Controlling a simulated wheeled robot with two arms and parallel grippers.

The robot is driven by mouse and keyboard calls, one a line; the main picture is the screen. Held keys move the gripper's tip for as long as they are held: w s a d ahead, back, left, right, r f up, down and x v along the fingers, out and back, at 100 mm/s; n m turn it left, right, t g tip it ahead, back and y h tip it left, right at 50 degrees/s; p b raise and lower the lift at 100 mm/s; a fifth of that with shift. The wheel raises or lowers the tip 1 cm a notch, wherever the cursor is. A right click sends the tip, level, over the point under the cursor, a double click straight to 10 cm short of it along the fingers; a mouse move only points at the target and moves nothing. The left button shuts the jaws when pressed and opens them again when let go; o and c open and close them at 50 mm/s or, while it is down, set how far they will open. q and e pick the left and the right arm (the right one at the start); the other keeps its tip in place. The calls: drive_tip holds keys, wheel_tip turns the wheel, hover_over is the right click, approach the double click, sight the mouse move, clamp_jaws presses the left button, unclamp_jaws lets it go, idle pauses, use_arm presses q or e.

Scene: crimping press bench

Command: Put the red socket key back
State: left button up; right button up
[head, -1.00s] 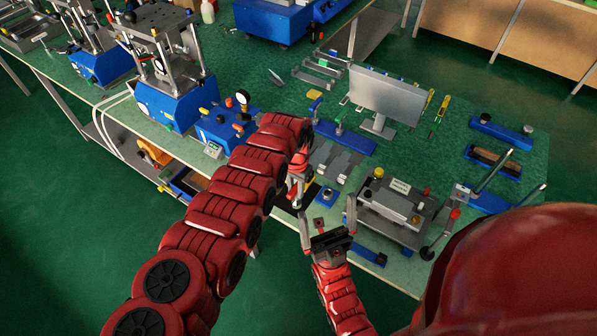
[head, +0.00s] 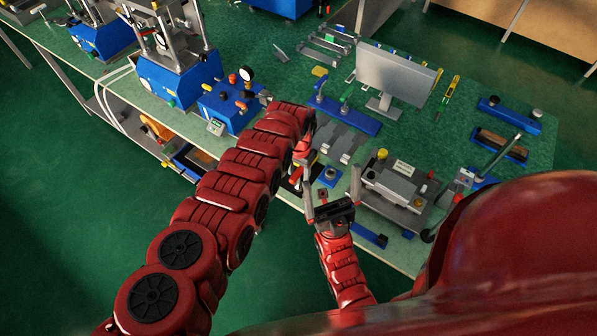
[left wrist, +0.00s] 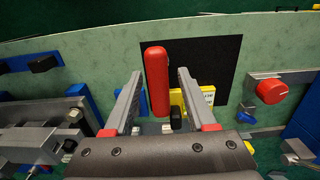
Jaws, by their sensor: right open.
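The red socket key shows in the left wrist view as a rounded red handle (left wrist: 157,82). It stands between the two fingers of my left gripper (left wrist: 159,76), with a visible gap on each side, so the gripper looks open around it.
A black mat (left wrist: 215,50) and a yellow labelled block (left wrist: 178,98) lie by the key. A blue block with a round socket (head: 330,177) and a grey fixture (head: 395,190) stand near my right gripper. Blue presses (head: 180,78) stand at the left.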

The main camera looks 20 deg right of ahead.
use_arm(q)
drive_tip(key=shift+s+r, duration=0.1)
drive_tip(key=shift+r, duration=0.05)
drive_tip(key=shift+r+p, duration=0.2)
drive_tip(key=shift+p, duration=0.1)
drive_tip(key=shift+d+r, duration=0.1)
drive_tip(key=shift+r, duration=0.8)
wheel_tip(320, 180, up, 10)
drive_tip(key=b, duration=0.2)
drive_tip(key=shift+b, duration=0.3)
